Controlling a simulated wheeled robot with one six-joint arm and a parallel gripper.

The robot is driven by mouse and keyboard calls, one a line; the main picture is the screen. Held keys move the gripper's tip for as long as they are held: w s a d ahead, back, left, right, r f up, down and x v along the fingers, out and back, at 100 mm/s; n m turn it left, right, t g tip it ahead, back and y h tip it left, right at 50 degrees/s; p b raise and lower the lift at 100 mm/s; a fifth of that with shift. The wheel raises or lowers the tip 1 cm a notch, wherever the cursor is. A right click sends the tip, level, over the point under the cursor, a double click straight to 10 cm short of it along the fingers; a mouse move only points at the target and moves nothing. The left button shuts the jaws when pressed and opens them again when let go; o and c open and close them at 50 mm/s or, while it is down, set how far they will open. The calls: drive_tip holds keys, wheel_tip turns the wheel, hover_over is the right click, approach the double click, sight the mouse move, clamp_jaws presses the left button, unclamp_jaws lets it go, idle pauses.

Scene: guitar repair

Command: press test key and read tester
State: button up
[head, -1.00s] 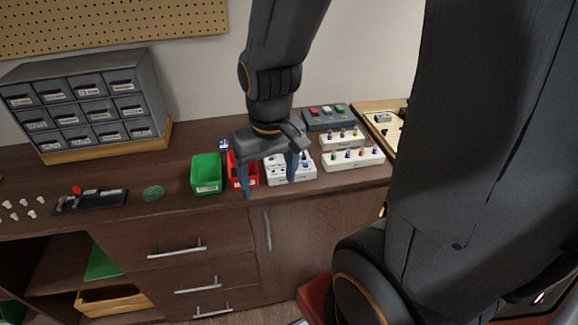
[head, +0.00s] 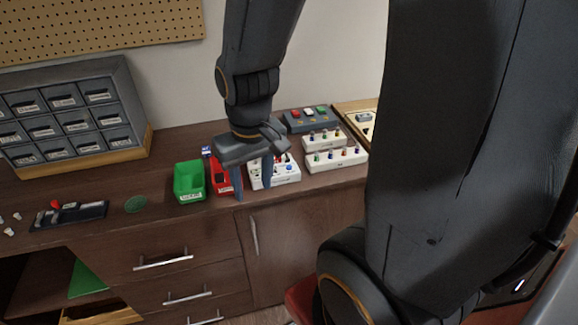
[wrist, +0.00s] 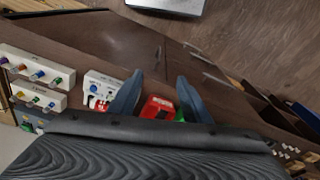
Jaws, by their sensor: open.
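A grey box with red, white and green keys (head: 309,119) stands at the back right of the counter; I cannot tell for sure whether it is the tester. My gripper (head: 253,188) is open and empty, fingers pointing down over the counter's front edge, in front of the red bin (head: 221,184) and a white block with coloured knobs (head: 285,176). In the wrist view my gripper (wrist: 156,100) has its fingers apart, with the red bin (wrist: 158,107) showing between them and the white block (wrist: 100,88) to the left.
Two more white knob blocks (head: 336,159) stand right of the gripper. A green bin (head: 189,182) is left of the red one. A grey drawer cabinet (head: 70,115) stands at the back left. The counter between cabinet and bins is mostly clear.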

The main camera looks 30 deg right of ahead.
clamp_jaws()
idle(1.4)
